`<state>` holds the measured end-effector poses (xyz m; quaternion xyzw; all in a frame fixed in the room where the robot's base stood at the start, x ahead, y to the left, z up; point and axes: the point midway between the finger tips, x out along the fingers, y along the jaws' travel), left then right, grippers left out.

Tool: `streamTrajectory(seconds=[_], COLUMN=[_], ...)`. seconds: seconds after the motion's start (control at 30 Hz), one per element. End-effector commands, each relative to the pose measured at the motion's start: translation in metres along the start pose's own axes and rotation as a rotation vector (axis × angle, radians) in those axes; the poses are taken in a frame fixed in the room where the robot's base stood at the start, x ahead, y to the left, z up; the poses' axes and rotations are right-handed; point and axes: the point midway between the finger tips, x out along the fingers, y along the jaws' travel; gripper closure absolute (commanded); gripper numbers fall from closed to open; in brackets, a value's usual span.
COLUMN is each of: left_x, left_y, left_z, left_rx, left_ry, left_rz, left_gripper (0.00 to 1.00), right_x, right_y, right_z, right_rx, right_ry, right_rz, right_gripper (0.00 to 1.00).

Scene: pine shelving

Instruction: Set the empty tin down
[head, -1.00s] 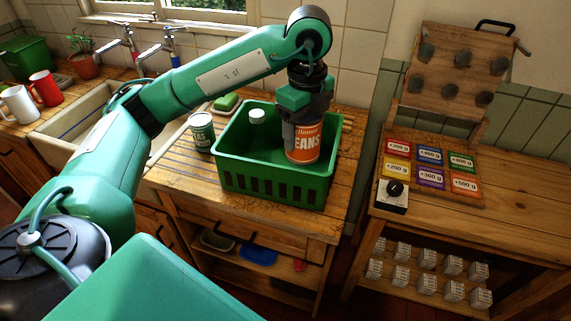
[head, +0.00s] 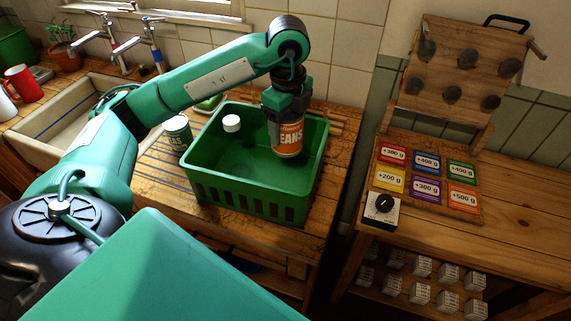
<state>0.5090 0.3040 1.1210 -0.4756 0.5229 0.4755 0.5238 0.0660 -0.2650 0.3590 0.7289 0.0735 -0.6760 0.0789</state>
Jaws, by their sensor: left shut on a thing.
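My left gripper (head: 284,108) is shut on an orange and grey beans tin (head: 288,137), gripping it from above by its upper part. The tin is nearly upright, over or inside the right back part of a green crate (head: 250,201). I cannot tell whether its bottom touches the crate floor, or whether the tin is empty. A white-lidded item (head: 231,124) shows at the crate's back left. A green tin (head: 177,133) stands on the wooden counter, outside the crate to its left. My right gripper is not in view.
The crate's front and middle are bare. A sink (head: 68,118) with taps lies to the left. Small white blocks (head: 420,293) sit below.

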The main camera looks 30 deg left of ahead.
Motion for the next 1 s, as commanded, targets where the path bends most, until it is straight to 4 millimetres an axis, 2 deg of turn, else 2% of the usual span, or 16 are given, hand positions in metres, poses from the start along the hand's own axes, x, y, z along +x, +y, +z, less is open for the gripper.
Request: streamTrajectory(seconds=[0.2,0.33,0.57,0.8,1.0], left_x=[0.058,0.083,0.104,0.137,0.142], left_y=[0.002,0.001,0.0,0.0,0.0], left_z=[0.0,0.0,0.0,0.0,0.0], left_rx=[0.001,0.0,0.001,0.0,0.001], left_ry=[0.0,0.0,0.0,0.0,0.0], left_rz=[0.006,0.003,0.002,0.001,0.0], left_gripper=[0.56,0.56,0.56,0.56,0.56], right_x=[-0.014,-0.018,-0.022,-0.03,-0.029], right_y=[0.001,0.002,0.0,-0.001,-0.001], right_z=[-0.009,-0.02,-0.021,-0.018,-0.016], right_rx=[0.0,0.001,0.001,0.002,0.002], right_ry=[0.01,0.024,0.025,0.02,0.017], right_rz=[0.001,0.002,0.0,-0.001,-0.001], right_gripper=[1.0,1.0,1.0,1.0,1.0])
